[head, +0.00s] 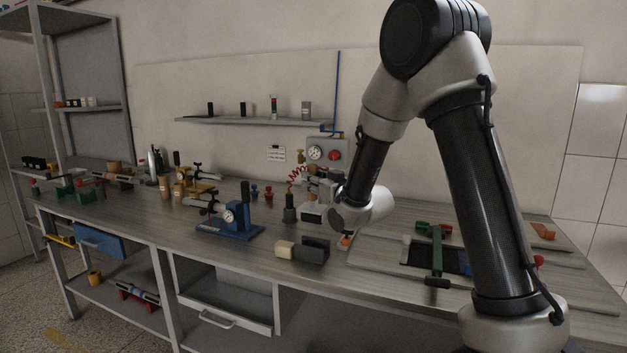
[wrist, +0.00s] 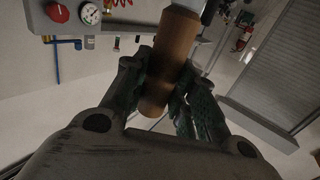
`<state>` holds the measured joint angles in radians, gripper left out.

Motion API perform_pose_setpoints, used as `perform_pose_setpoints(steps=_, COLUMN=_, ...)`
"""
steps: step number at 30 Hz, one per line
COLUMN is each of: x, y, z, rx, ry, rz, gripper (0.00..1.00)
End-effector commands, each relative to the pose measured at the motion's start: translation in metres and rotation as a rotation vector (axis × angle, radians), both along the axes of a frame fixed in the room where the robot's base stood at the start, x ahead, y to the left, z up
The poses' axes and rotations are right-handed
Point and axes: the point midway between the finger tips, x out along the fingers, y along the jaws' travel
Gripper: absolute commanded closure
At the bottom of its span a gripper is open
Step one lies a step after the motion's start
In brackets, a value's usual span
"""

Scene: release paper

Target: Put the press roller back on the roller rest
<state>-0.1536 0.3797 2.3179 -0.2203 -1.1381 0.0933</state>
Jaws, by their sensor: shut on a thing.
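My gripper (wrist: 160,95) is shut on the brown wooden handle (wrist: 170,60) of what looks like the press roller. The handle lies slanted between the two dark green finger pads in the wrist view. A pale part shows above the handle at the top edge; the roller's far end is out of that frame. I cannot tell for sure which thing is the roller rest.
A dark block (head: 315,250) and a cream block (head: 286,250) lie near the bench's front edge. A blue gauge stand (head: 229,224) is left of them. A green bar (head: 437,255) crosses a dark sheet at right. The gauge panel (head: 328,152) is on the wall behind.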

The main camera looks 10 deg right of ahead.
Motion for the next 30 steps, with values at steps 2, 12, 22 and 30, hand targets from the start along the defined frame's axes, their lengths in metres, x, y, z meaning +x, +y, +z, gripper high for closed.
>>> perform_pose_setpoints(steps=2, x=0.0, y=0.0, z=-0.008, rx=-0.001, ry=0.003, rz=0.0, gripper=1.0)
perform_pose_setpoints(steps=12, x=0.001, y=0.0, z=-0.042, rx=0.0, ry=0.002, rz=0.0, gripper=1.0)
perform_pose_setpoints(steps=22, x=0.0, y=0.0, z=-0.055, rx=0.0, ry=0.001, rz=0.0, gripper=1.0)
perform_pose_setpoints(steps=30, x=0.0, y=0.0, z=-0.055, rx=0.0, ry=0.001, rz=0.0, gripper=1.0)
